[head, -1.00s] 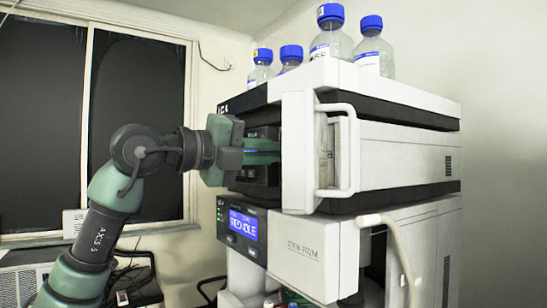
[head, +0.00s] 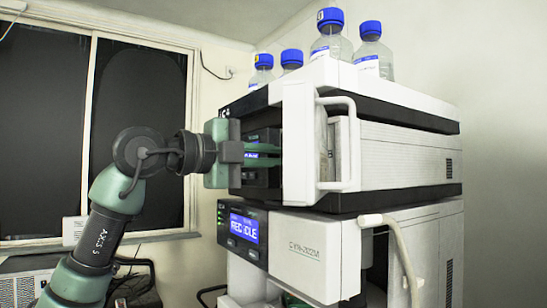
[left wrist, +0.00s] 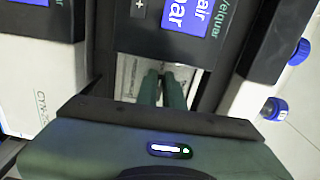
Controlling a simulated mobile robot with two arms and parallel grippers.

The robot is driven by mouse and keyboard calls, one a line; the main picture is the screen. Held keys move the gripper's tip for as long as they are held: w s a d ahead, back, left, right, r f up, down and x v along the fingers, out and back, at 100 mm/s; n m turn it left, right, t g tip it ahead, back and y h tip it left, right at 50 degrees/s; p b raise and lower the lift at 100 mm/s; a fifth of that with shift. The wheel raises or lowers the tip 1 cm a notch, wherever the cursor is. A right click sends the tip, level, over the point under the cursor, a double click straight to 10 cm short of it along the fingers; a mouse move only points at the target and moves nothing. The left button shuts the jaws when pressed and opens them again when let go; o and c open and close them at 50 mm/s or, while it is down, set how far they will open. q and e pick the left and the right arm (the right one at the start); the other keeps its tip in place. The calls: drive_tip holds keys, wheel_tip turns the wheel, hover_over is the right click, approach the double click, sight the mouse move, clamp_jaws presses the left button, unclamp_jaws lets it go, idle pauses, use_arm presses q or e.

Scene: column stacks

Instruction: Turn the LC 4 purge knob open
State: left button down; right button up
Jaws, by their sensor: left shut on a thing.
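The LC stack (head: 400,152) has a pale swung-open door (head: 296,145) with a white handle at its front. My left gripper (head: 280,155) reaches in from the left, with its green fingers going behind the door's edge into the front recess. In the left wrist view the two fingers (left wrist: 163,88) are close together, pointing at a pale panel (left wrist: 130,75) with small print. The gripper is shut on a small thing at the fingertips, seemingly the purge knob. The knob itself is hidden by the fingers and door. My right gripper is not in view.
Several blue-capped bottles (head: 373,50) stand on top of the stack. A lower module (head: 310,248) has a lit display (head: 244,228) and a pale hose (head: 398,250) at its front. The open door stands close to the right of my fingers.

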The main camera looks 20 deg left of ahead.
use_arm(q)
drive_tip(key=c, duration=1.5)
unclamp_jaws()
drive_tip(key=shift+w, duration=0.1)
drive_tip(key=shift+c, duration=0.2)
drive_tip(key=b+v, duration=0.2)
drive_tip(key=v, duration=0.5)
drive_tip(key=shift+s+a+b, duration=0.25)
drive_tip(key=shift+s+b, duration=0.1)
